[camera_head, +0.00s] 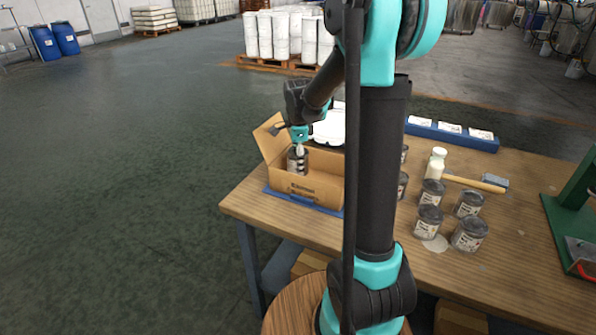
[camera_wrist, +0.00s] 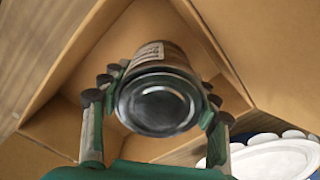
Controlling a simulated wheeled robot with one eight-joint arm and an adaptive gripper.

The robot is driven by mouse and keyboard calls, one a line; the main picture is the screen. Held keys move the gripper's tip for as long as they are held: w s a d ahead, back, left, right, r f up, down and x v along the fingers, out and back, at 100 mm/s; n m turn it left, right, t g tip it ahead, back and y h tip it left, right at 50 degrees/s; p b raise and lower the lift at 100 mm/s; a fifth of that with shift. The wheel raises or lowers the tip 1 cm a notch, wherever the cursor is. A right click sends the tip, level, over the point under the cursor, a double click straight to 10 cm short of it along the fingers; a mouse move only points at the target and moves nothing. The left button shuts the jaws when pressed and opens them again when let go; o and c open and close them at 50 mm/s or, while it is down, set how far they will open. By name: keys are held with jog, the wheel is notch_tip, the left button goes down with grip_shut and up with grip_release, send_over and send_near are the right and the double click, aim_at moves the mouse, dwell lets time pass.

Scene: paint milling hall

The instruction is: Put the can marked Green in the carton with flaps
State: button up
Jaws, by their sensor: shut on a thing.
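A grey can (camera_head: 297,161) with a pale label is in my gripper (camera_head: 299,150), its lid facing the wrist. The print on the label is too small to read, so I cannot tell if it says Green. In the wrist view the can (camera_wrist: 157,98) sits between the green fingers of my gripper (camera_wrist: 158,112), which touch its sides. The open cardboard carton (camera_head: 310,190) with raised flaps stands at the table's left end. The can is inside the carton's opening, with its lower part hidden behind the front wall. I cannot tell whether it touches the carton floor.
Several similar cans (camera_head: 428,221) stand on the wooden table (camera_head: 480,265) right of my arm. A white object (camera_head: 331,127) stands close behind the carton. A green stand is at far right.

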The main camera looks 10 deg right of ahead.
jog(key=shift+f, duration=1.7)
jog(key=shift+f, duration=0.15)
jog(key=o, duration=1.4)
jog(key=shift+o, duration=0.2)
notch_tip(320, 180, up, 12)
jog(key=shift+r, duration=0.15)
